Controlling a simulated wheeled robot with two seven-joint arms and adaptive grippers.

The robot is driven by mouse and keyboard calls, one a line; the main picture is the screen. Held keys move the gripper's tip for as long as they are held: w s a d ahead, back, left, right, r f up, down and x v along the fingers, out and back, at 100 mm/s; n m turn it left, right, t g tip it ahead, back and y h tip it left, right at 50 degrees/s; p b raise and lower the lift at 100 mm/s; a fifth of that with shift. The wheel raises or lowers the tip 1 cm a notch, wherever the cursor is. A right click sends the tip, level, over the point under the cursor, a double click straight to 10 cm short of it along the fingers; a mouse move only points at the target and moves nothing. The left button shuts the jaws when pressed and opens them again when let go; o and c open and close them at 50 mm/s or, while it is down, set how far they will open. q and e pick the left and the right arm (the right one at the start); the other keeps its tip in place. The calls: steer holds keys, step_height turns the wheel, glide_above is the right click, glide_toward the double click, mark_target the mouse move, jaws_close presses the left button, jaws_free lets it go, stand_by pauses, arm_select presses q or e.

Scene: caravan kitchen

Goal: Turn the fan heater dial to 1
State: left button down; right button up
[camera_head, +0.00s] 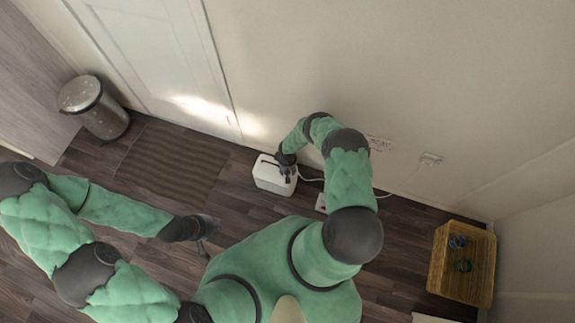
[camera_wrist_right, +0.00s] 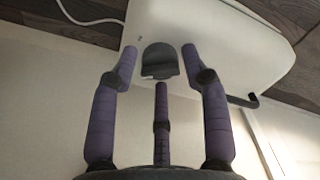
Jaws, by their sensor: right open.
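The white fan heater (camera_head: 270,178) stands on the floor by the wall. Its pale top fills the upper middle of the right wrist view (camera_wrist_right: 225,35). The dark dial (camera_wrist_right: 160,58) shows there, between and just beyond my fingertips. My right gripper (camera_head: 287,172) is over the heater's top. In the wrist view its fingers (camera_wrist_right: 159,72) are spread around the dial, two at the sides and one below, with no clear contact. The dial's markings are too small to read. My left gripper (camera_head: 205,238) hangs over the floor, empty, its fingers apart.
A white cable (camera_head: 312,179) runs from the heater along the wall towards the sockets (camera_head: 431,158). A brown mat (camera_head: 172,163) and metal bin (camera_head: 95,107) are left, by the door (camera_head: 150,55). A wicker basket (camera_head: 446,273) with small items is right.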

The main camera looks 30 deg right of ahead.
step_height(320, 180, up, 12)
steer(key=shift+f, duration=0.2)
stand_by(0.5)
stand_by(0.4)
